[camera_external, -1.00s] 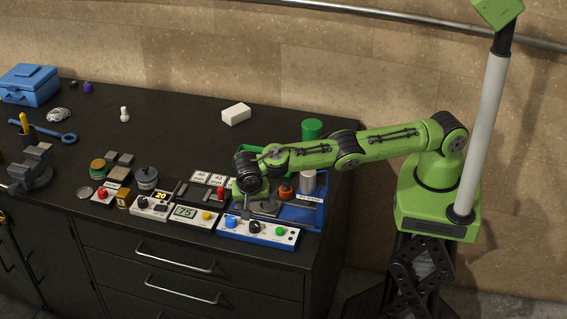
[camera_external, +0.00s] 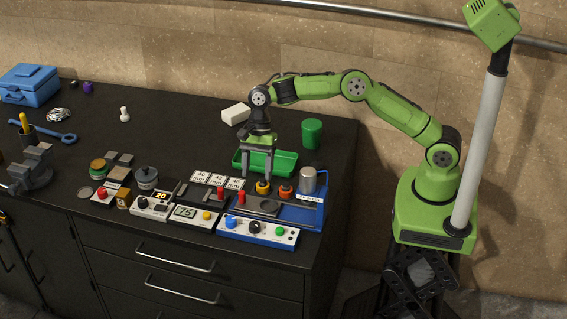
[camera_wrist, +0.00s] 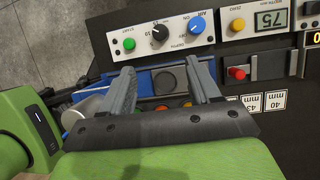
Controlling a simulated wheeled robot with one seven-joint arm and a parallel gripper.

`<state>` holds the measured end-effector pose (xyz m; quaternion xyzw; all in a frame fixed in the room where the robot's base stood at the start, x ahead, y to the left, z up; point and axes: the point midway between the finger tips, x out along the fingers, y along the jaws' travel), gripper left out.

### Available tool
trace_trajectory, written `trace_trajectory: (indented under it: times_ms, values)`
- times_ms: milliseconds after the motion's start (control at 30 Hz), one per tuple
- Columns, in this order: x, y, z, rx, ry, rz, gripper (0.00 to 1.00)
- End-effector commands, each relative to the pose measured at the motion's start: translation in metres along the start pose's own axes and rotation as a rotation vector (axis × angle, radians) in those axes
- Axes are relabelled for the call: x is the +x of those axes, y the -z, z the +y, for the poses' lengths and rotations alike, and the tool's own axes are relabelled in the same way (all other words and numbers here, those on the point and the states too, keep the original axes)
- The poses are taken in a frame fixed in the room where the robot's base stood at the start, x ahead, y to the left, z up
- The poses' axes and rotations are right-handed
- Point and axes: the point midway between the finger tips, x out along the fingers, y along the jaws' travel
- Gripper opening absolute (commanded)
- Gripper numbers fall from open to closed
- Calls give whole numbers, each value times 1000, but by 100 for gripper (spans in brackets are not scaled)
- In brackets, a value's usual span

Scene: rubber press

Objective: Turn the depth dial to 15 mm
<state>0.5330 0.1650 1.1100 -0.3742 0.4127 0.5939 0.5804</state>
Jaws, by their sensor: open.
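The depth dial (camera_external: 254,227) is a black knob in the middle of a white-faced blue panel at the front of the bench. It shows in the wrist view (camera_wrist: 160,32) between a green button and a blue knob, with a pale pointer mark and small upside-down scale numbers. I cannot read its setting surely. My gripper (camera_external: 257,181) points down with its fingers spread and empty. It is above and behind the dial, over the back part of the press. In the wrist view my gripper (camera_wrist: 165,76) has nothing between its fingertips, and the dial lies beyond them, not touched.
Orange knobs (camera_external: 286,191) and a metal cylinder (camera_external: 308,180) stand close to the gripper. A green tray (camera_external: 284,161) lies behind. A display box reading 75 (camera_external: 186,211) and a red-handled part (camera_external: 221,192) are at the left. The space above the dial is clear.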

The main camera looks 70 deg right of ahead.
Motion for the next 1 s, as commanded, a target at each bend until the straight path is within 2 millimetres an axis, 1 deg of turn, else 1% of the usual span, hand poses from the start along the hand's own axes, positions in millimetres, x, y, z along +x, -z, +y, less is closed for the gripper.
trace_trajectory:
  times_ms: [67, 167, 500, 633, 700, 800, 1000]
  values:
    - [4, -1, 1, 0, -1, -6, 62]
    - [21, -1, 1, 0, -4, -5, 62]
    - [106, -2, 2, 0, -5, -3, 62]
    - [134, -2, 2, 0, -5, -3, 62]
    - [144, -2, 1, 1, -3, -3, 62]
    - [152, -2, 1, 0, -1, -4, 62]
    - [155, -2, 1, 0, 0, -4, 62]
